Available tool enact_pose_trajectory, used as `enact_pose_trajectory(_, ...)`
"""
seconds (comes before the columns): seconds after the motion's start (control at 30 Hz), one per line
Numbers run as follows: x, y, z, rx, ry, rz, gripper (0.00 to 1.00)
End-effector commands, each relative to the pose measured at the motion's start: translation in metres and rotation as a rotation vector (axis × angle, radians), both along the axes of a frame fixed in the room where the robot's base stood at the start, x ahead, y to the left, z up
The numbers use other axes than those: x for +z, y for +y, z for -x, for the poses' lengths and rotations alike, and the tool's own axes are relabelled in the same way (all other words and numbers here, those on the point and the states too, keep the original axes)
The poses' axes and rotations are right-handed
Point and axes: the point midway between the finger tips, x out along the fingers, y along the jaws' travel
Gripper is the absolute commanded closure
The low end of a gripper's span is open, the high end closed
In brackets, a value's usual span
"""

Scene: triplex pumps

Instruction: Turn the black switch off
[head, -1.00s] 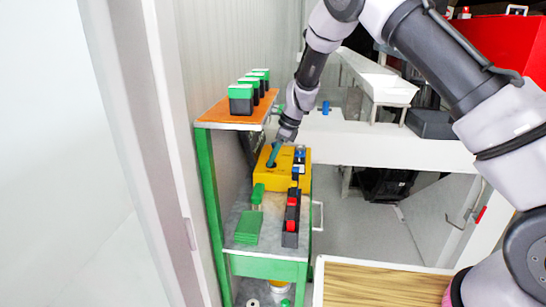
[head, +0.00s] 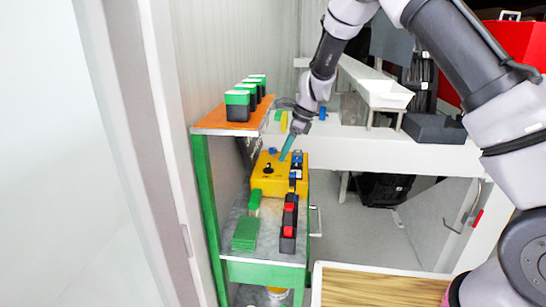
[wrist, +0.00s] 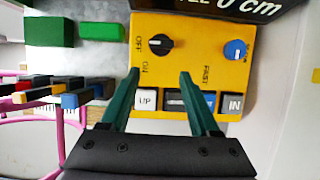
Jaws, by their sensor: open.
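The black switch (wrist: 160,45) is a round knob on a yellow control box (wrist: 205,60), with "OFF" and "ON" printed beside it. I cannot tell for sure which label its pointer faces. In the head view the switch (head: 268,168) stands on top of the yellow box (head: 270,185) on the green-framed shelf. My gripper (wrist: 158,73) has two teal fingers, open and empty. In the wrist view the tips lie just below the knob, apart from it. In the head view my gripper (head: 284,157) is above the box, right of the knob.
The box also has a blue knob (wrist: 235,49) and a row of buttons, including a white "UP" button (wrist: 146,101). Red and black blocks (head: 289,225) and green pieces (head: 246,233) lie in front. An orange shelf (head: 236,125) with green-topped blocks stands at left.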

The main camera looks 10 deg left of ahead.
Motion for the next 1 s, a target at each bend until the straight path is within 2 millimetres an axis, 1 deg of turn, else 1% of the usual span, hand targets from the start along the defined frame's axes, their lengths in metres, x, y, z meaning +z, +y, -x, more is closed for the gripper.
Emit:
enact_pose_trajectory(0.03,0.001,-0.014,-0.002,-0.004,0.000,-0.002,0.38)
enact_pose_trajectory(0.2,0.001,-0.053,-0.003,-0.003,0.000,-0.002,0.38)
enact_pose_trajectory(0.3,0.001,-0.069,-0.003,-0.002,0.000,-0.002,0.38)
enact_pose_trajectory(0.4,0.001,-0.081,-0.004,0.000,-0.001,-0.002,0.38)
enact_pose_trajectory(0.57,0.001,-0.089,-0.004,0.001,-0.002,-0.002,0.38)
enact_pose_trajectory(0.87,0.001,-0.090,-0.004,0.002,-0.002,-0.002,0.38)
enact_pose_trajectory(0.97,0.010,-0.094,-0.004,0.014,-0.014,-0.007,0.38)
enact_pose_trajectory(1.0,0.018,-0.098,-0.003,0.023,-0.025,-0.011,0.38)
